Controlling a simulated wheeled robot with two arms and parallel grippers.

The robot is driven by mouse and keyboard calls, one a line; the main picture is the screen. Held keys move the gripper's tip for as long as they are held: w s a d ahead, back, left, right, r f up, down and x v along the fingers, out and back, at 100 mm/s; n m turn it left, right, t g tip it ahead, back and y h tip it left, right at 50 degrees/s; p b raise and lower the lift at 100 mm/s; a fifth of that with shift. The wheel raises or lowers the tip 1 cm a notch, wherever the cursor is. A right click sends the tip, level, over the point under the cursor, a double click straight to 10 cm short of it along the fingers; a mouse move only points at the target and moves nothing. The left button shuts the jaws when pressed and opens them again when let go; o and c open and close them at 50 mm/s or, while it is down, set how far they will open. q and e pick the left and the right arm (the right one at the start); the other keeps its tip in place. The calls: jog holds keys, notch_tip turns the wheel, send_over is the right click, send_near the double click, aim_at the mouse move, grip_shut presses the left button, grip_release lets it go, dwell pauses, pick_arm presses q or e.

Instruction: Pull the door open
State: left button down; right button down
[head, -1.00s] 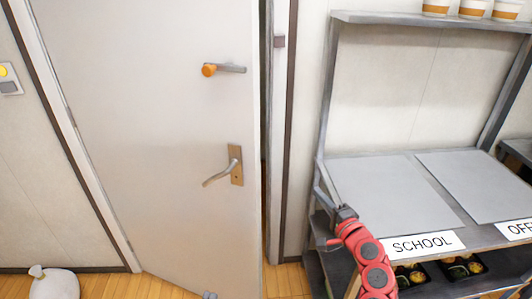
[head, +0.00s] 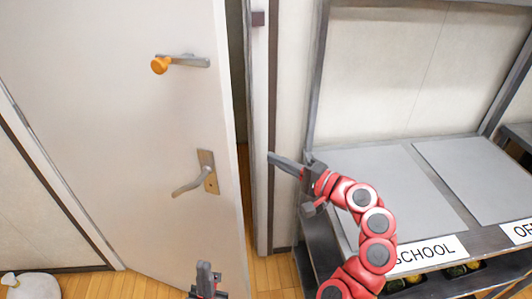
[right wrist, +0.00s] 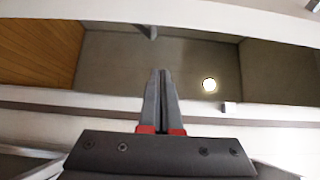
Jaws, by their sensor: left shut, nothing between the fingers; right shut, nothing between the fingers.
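The pale door (head: 120,130) stands ajar in the head view, with a narrow dark gap at its right edge. Its lever handle (head: 190,183) sits on a brass plate, and a bar with an orange knob (head: 160,65) sits higher up. My right gripper (head: 271,156) is shut and empty, in front of the door frame, pointing left toward the gap. It appears apart from the door, though depth is hard to judge. In the right wrist view its shut fingers (right wrist: 160,73) point across a pale frame. My left gripper (head: 204,267) is shut and empty, low before the door's lower part.
A metal shelf (head: 470,243) with grey panels and a SCHOOL sign (head: 428,252) stands right of the door frame, close beside my right arm. A white sack (head: 30,285) lies on the floor at lower left. Some wood floor (head: 275,272) is clear below the frame.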

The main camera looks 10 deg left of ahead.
jog(key=a+p, duration=0.2)
jog(key=a, duration=0.6)
jog(key=shift+a+p, duration=0.15)
jog(key=shift+p, duration=0.25)
jog(key=shift+s, duration=0.15)
